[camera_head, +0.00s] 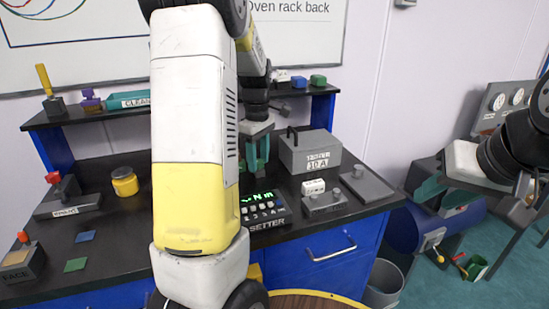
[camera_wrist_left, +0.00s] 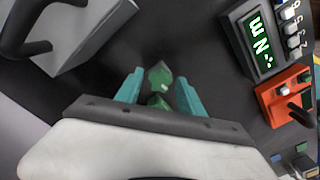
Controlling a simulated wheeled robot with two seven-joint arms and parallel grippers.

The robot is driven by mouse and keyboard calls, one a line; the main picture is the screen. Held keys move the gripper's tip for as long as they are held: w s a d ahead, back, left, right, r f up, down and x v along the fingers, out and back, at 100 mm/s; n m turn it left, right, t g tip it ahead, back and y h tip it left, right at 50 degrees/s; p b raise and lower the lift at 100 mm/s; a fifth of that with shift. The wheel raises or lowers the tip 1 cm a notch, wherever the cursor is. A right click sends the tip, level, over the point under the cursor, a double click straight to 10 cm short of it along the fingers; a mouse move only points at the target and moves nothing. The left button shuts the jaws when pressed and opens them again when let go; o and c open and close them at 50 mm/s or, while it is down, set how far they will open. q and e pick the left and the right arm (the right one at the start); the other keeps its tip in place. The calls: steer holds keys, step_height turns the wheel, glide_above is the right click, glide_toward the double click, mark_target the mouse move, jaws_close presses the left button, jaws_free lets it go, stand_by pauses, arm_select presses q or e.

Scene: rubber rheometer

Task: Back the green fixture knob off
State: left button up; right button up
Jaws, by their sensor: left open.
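The green knob (camera_wrist_left: 160,76) shows in the left wrist view, between my left gripper's two teal fingers. A darker green part (camera_wrist_left: 158,101) lies just below it in that view. My left gripper (camera_wrist_left: 159,92) is open, with a finger on each side of the knob and dark gaps between. In the head view my left gripper (camera_head: 256,154) points down over the bench behind the setter; I cannot make out the knob there. My right gripper (camera_head: 442,195) is at the far right, away from the bench, with its teal fingers apart and empty.
The setter (camera_head: 264,210) with a lit display stands in front of the left gripper. A grey handled box (camera_head: 312,152) is close on its right. A yellow jar (camera_head: 125,182) stands left.

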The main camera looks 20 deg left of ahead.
arm_select(q)
steer(key=m, duration=0.6)
steer(key=shift+m, duration=0.3)
steer(key=m, duration=0.4)
steer(key=shift+m, duration=0.3)
steer(key=m, duration=0.2)
steer(key=shift+m, duration=0.3)
jaws_close()
steer(key=n, duration=0.4)
steer(key=shift+n, duration=0.3)
steer(key=n, duration=0.4)
steer(key=shift+n, duration=0.3)
